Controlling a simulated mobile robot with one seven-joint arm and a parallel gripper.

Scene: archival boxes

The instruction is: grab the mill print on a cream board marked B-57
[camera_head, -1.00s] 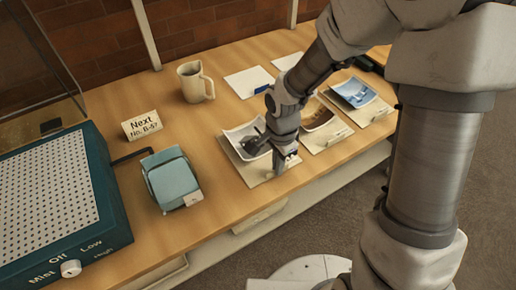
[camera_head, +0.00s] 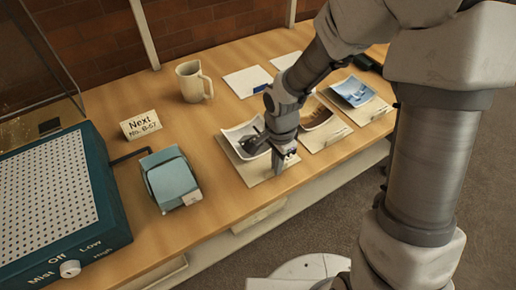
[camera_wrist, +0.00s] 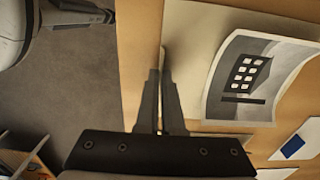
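The mill print (camera_head: 243,137), a curled grey sheet with a dark building and pale windows, lies on a cream board (camera_head: 264,176). In the wrist view the print (camera_wrist: 247,77) lies right of my fingers, on the board (camera_wrist: 187,29). My gripper (camera_head: 283,166) points down at the board's front edge, hiding part of print and board. In the wrist view my gripper's fingertips (camera_wrist: 161,72) are close together, with a narrow pale strip at the board's edge between or just beyond them. Whether they press on it is unclear. No mark on the board is readable.
A brown print (camera_head: 315,114) and a blue print (camera_head: 354,92) lie on neighbouring boards to the right. A sign (camera_head: 141,125) reads "Next No. B-57". A mug (camera_head: 193,82), a teal block-like object (camera_head: 171,181) and a perforated misting unit (camera_head: 50,205) stand left.

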